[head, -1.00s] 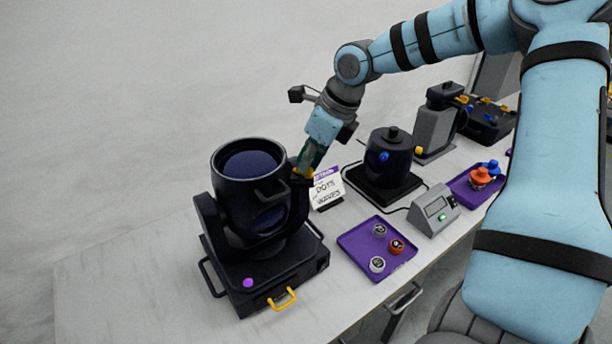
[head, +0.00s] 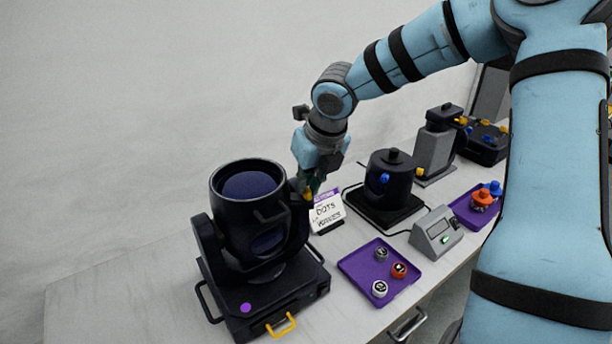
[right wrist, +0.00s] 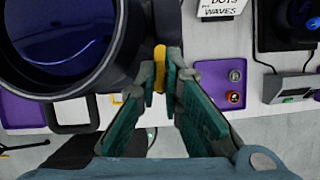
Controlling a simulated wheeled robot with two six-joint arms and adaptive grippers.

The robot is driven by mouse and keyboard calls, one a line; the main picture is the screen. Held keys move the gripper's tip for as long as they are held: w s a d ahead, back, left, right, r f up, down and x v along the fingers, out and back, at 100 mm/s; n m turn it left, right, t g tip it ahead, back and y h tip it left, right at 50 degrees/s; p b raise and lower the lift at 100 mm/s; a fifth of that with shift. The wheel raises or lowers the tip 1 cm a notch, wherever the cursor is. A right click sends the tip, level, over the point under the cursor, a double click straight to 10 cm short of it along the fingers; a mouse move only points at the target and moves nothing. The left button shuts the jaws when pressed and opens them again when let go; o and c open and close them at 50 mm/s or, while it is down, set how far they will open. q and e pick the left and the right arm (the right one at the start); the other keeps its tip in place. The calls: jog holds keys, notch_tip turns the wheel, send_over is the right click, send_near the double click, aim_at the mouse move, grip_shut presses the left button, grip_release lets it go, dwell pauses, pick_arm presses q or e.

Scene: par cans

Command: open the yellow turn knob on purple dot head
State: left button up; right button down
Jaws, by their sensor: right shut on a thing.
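The purple dot head is a black moving-head light (head: 254,222) on the table at the left, with a purple dot (head: 245,308) on its base and a wide lens facing up. In the right wrist view its lens barrel (right wrist: 98,72) fills the upper left. The yellow turn knob (right wrist: 160,66) is on its right side and shows as a narrow yellow bar between my fingertips. My right gripper (head: 308,190) reaches down beside the head; in the right wrist view its green-padded fingers (right wrist: 162,80) are shut on the knob. My left gripper is not in view.
A sign reading dots and waves (head: 327,212) stands close right of the head. A purple tray (head: 360,266) with several small discs, a grey box with a display (head: 436,234) and a second black fixture (head: 392,180) stand further right. The table's left end is clear.

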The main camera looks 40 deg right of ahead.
jog(key=shift+s+f, duration=0.15)
jog(key=c, duration=1.8)
grip_release()
jog(key=shift+a, duration=0.1)
jog(key=shift+o, duration=0.2)
jog(key=shift+r, duration=0.2)
jog(key=s+a+r, duration=0.1)
jog(key=s+r, duration=0.1)
jog(key=s, duration=0.4)
jog(key=s+a+r, duration=0.1)
jog(key=s+r, duration=0.1)
jog(key=s, duration=0.5)
jog(key=shift+s+a+r, duration=0.15)
jog(key=shift+a, duration=0.2)
